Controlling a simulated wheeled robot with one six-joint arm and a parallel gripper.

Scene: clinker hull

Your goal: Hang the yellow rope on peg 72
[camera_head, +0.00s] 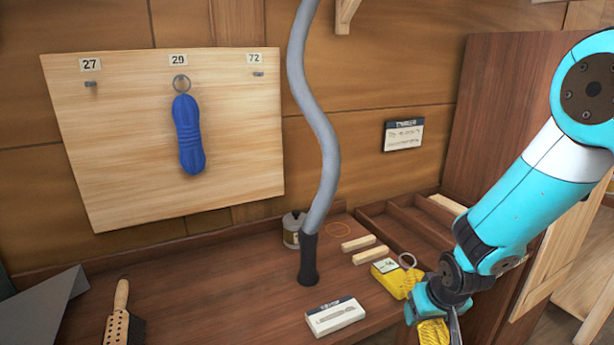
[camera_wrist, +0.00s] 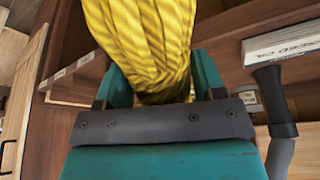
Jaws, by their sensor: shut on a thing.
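The yellow rope (camera_head: 433,331) is a coiled hank at the lower right of the head view, below my wrist. My gripper (camera_head: 437,308) is shut on it; in the wrist view the rope (camera_wrist: 150,40) fills the space between the teal fingers (camera_wrist: 158,90). Peg 72 (camera_head: 258,74) is a small peg at the upper right of the pale pegboard (camera_head: 235,140), under its label (camera_head: 254,58), and it is bare. My gripper is well below and to the right of it.
Peg 27 (camera_head: 91,84) is bare. A grey hose (camera_head: 318,130) rises between the board and my arm. A tin (camera_head: 292,230), wooden strips (camera_head: 363,248), a yellow box (camera_head: 392,278), a white box (camera_head: 335,316) and a brush (camera_head: 120,315) are on the bench.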

